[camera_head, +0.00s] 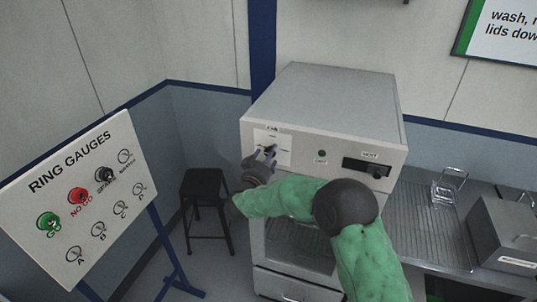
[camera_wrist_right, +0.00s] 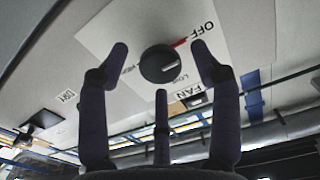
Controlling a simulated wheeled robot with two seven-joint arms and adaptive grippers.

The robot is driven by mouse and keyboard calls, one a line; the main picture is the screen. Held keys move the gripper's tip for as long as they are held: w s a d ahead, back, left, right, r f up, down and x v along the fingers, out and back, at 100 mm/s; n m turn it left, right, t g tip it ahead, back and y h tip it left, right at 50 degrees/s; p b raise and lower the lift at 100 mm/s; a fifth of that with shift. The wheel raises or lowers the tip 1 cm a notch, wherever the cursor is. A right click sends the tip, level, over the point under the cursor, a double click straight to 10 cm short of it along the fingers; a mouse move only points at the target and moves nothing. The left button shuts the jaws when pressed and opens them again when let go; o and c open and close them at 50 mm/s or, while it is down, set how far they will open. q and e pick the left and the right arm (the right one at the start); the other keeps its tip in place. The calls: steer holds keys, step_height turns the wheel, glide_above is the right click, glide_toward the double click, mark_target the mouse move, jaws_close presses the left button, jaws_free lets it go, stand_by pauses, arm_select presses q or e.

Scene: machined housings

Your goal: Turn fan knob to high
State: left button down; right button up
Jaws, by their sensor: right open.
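The fan knob (camera_wrist_right: 160,64) is a round black knob on a white label plate (camera_wrist_right: 110,30) on the front of the grey machine. The plate reads OFF, LOW and FAN; a red mark lies between the knob and the word OFF. My right gripper (camera_wrist_right: 162,70) is open, with dark fingertips spread on either side of the knob and a third finger below it. I cannot tell whether any finger touches the knob. In the head view my right gripper (camera_head: 267,155) is in front of the plate and hides most of the knob. My left gripper is out of view.
The grey machine (camera_head: 330,95) also carries a green button (camera_head: 321,153) and a dark display (camera_head: 367,167). A black stool (camera_head: 205,188) and a ring gauge board (camera_head: 120,215) stand at left. A counter with a wire rack (camera_head: 448,188) and metal box (camera_head: 508,230) is at right.

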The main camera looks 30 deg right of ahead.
steer(key=shift+w+d, duration=0.35)
steer(key=c, duration=1.2)
steer(key=shift+o, duration=0.2)
